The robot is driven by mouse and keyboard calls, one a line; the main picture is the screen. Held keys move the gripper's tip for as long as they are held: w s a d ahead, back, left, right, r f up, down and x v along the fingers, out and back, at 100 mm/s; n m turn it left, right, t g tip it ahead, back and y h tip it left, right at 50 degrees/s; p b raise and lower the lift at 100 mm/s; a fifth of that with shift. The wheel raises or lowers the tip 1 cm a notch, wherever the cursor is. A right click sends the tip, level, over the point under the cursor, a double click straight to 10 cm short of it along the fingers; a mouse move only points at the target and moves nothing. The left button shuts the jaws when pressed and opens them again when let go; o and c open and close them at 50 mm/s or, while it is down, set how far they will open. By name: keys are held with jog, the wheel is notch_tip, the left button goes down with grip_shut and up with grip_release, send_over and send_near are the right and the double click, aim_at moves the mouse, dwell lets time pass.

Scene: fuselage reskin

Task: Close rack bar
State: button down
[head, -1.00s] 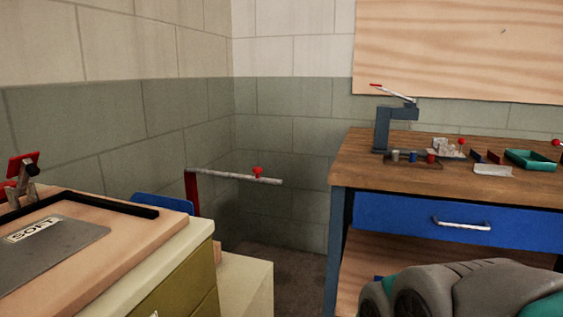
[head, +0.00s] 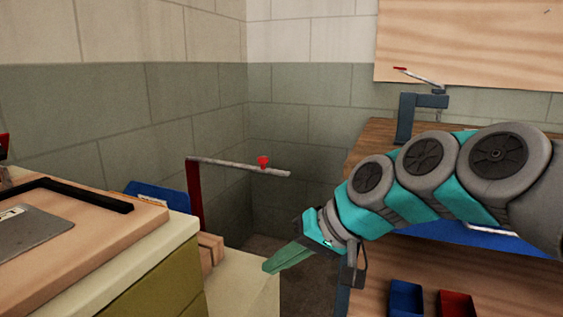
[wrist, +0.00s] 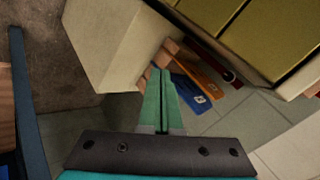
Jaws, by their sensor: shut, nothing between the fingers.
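The rack bar (head: 225,166) is a thin grey bar with a red knob (head: 263,161) near its free end. It extends to the right from the top of a red upright post (head: 195,188) beside the left cabinet. My gripper (head: 269,266) is below the bar's free end, pointing down and left, apart from the bar in the picture. Its green fingers are together and empty, as the wrist view (wrist: 162,76) also shows. I cannot make out the bar in the wrist view. The post's lower part is hidden behind the cabinet.
A cream and olive cabinet (head: 155,262) stands at left, with a pale box (wrist: 112,38) near the gripper. Wooden blocks (head: 211,247) and blue and orange items (wrist: 190,88) lie beside it. The workbench (head: 372,135) is at right, with blue (head: 406,297) and red (head: 457,304) bins below.

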jog(key=w+d+r+m+t+y+b, duration=0.1)
jog(key=w+r+t+y, duration=0.1)
jog(key=w+r, duration=0.4)
jog(key=w+d+r+m+t+y+b, duration=0.1)
jog(key=w+r+m+y, duration=0.15)
jog(key=w, duration=0.55)
jog(key=w+d+r+m+t+y+b, duration=0.15)
jog(key=w+d+m+t, duration=0.25)
jog(key=w+d, duration=0.55)
jog(key=w+a+p, duration=0.1)
jog(key=w+a, duration=0.3)
jog(key=a, duration=0.8)
jog(key=shift+w+a+f, duration=0.2)
jog(key=shift+w+f, duration=0.1)
jog(key=shift+f, duration=0.1)
